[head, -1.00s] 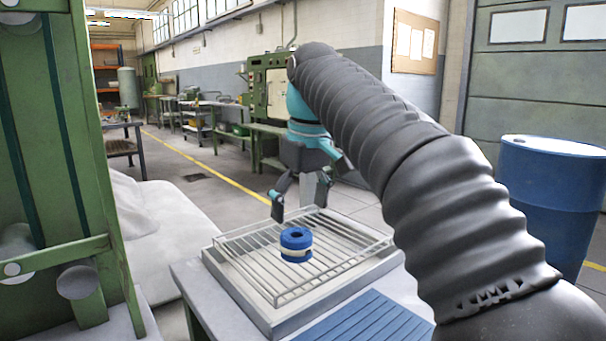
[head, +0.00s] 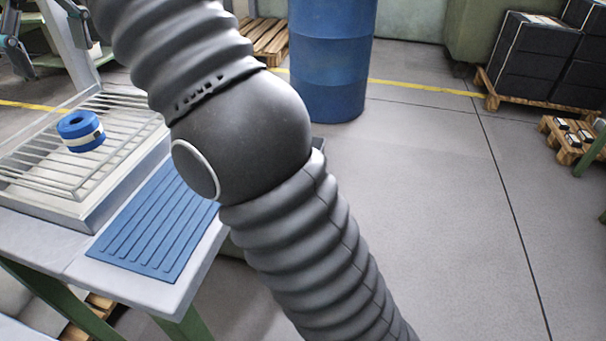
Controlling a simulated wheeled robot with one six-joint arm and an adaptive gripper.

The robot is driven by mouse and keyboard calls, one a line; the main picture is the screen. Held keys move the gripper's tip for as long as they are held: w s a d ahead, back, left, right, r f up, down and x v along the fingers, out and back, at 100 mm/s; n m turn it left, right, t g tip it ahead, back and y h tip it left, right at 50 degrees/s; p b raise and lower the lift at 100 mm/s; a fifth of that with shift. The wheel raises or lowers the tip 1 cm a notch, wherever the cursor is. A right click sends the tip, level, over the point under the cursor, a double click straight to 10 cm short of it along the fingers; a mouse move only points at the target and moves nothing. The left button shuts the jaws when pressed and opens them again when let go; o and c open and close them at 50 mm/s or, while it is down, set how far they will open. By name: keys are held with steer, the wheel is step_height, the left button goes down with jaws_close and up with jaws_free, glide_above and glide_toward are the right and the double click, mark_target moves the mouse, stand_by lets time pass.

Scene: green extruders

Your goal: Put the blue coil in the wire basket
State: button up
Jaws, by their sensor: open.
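The blue coil (head: 81,131), a short ring with a pale band around its middle, sits upright on the wires of the wire basket (head: 38,163). The basket is a shallow metal grid on a light grey slab at the left of the head view. My gripper (head: 50,42) is only partly in view at the top left corner, cut by the picture edge. Its dark fingers are apart, with nothing seen between them. It is above and behind the coil and not touching it.
The slab and a ribbed blue mat (head: 160,222) lie on a grey table (head: 75,262) with green legs. A blue drum (head: 328,60) stands behind on the floor. Black boxes (head: 535,50) on a pallet are at the upper right.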

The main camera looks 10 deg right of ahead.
steer(key=s+d+f+m+t, duration=0.1)
steer(key=d+f+m, duration=0.2)
steer(key=d, duration=0.8)
steer(key=s+d+f+m+t, duration=0.1)
steer(key=d+f+m+t, duration=0.15)
steer(key=d, duration=0.95)
steer(key=s+d+f+m, duration=0.2)
steer(key=s+d+f, duration=0.2)
steer(key=f, duration=0.3)
steer(key=s+d+f+m+t+h, duration=0.1)
steer(key=s+d+f+m, duration=0.1)
steer(key=s+d+f, duration=0.3)
steer(key=s+d+f+m, duration=0.3)
steer(key=s+d+f, duration=0.2)
steer(key=f, duration=0.4)
steer(key=shift+s+d+f+h, duration=0.15)
steer(key=shift+d+f+h, duration=0.15)
steer(key=shift+d, duration=0.05)
